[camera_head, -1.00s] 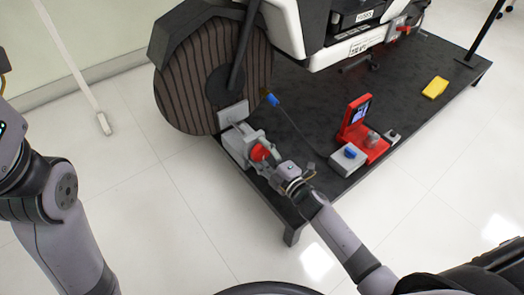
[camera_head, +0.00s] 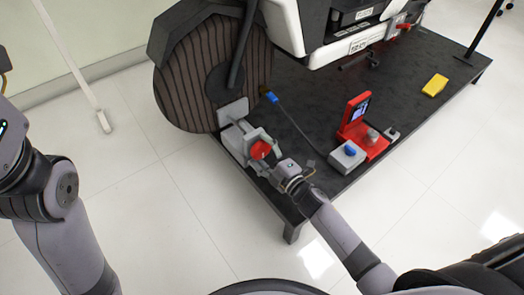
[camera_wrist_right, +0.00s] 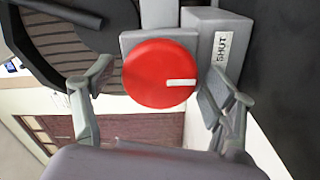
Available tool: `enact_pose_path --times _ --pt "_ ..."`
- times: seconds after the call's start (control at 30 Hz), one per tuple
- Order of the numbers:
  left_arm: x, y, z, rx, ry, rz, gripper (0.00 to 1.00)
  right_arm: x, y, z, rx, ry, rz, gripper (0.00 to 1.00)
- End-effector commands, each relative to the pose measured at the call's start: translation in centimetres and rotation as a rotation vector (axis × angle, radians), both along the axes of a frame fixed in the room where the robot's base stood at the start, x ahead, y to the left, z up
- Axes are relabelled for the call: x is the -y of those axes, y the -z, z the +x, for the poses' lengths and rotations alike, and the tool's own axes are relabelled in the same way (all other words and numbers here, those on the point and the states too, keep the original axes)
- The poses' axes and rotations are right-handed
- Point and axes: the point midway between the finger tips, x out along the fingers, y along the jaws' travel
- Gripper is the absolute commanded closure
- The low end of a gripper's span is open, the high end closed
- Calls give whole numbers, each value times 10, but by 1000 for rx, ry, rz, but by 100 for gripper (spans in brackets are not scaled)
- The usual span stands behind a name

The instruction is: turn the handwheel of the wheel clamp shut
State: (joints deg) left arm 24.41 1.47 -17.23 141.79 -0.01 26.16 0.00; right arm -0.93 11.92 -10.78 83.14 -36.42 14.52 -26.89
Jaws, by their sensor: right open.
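The wheel clamp (camera_head: 232,140) sits at the near left corner of the dark platform, against the big striped wheel. Its red handwheel (camera_head: 260,150) faces my right gripper (camera_head: 266,163). In the right wrist view the handwheel (camera_wrist_right: 150,70) is a round red disc with a white stripe pointing right, towards the side with the "SHUT" label (camera_wrist_right: 222,48). My right gripper (camera_wrist_right: 160,75) is open, one finger on each side of the disc. Clear space shows on the left; whether the right finger touches is unclear. My left arm shows at the left edge; its gripper is out of view.
The dark platform (camera_head: 310,100) carries a red stand with a screen (camera_head: 355,110), a grey box with a blue button (camera_head: 347,155) and a yellow block (camera_head: 435,85). A cable with a blue end (camera_head: 271,97) lies near the clamp. The floor in front is clear.

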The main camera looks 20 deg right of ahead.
Motion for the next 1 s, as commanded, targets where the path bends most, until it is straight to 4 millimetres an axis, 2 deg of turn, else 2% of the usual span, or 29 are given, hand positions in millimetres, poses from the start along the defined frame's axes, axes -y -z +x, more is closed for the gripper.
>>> enact_pose_path --times 0.17,0.27,0.5,0.7,0.83,1.0 --pt "0 0 1 -2 -3 2 60 2 0 -4 0 0 -1 22" --pt "0 0 1 -1 -2 1 60 6 1 -16 -1 -1 -3 22" --pt "0 0 1 -1 -1 1 60 23 2 -64 -4 1 -1 22" --pt "0 0 0 -1 -1 0 60 35 1 -97 -2 0 0 22" --pt "0 0 0 0 -1 0 60 40 0 -109 -1 1 1 22" --pt "0 0 0 0 -1 0 60 41 0 -113 1 0 0 22"
